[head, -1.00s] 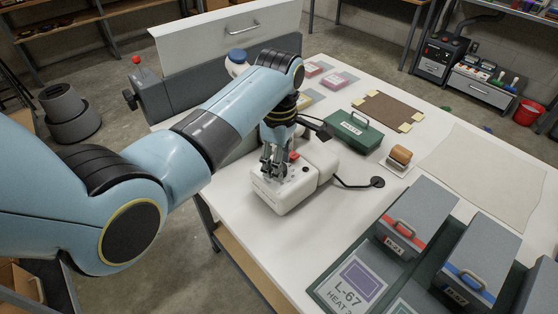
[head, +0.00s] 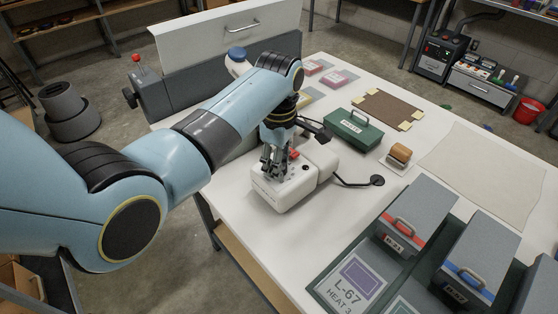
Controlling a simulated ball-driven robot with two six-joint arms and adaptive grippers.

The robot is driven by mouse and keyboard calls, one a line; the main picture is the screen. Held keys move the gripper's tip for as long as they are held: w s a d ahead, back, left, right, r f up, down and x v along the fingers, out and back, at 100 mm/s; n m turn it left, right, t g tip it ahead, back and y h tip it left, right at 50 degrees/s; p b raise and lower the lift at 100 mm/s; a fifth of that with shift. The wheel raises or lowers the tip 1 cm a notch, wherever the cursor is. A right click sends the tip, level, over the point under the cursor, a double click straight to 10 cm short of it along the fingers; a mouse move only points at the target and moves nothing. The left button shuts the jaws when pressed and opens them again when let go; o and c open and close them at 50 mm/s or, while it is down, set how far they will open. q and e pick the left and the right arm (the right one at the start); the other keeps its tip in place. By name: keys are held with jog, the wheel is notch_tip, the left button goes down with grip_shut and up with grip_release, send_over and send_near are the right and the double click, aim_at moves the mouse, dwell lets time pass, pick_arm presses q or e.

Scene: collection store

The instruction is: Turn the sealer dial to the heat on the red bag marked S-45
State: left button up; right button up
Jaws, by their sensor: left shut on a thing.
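The white sealer (head: 288,190) stands on the white table, with a red part on its top and a cable running right to a black disc. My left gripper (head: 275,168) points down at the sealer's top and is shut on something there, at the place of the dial. The fingers hide the dial, so its setting cannot be read. Small red or pink bags (head: 333,78) lie at the back of the table; their marks are too small to read, so I cannot tell which is S-45. My right gripper is not in view.
A green box (head: 353,130) and a wooden-handled roller or stamp (head: 399,155) stand right of the sealer. A green tray (head: 322,290) with an L-67 card and grey boxes (head: 415,217) fills the front right. A pale sheet (head: 485,175) lies flat at right.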

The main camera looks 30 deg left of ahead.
pick_arm(q)
jog(key=m, duration=1.1)
jog(key=shift+m, duration=0.3)
jog(key=m, duration=0.9)
jog(key=shift+m, duration=1.6)
jog(key=shift+w, duration=0.1)
jog(key=shift+r, duration=0.1)
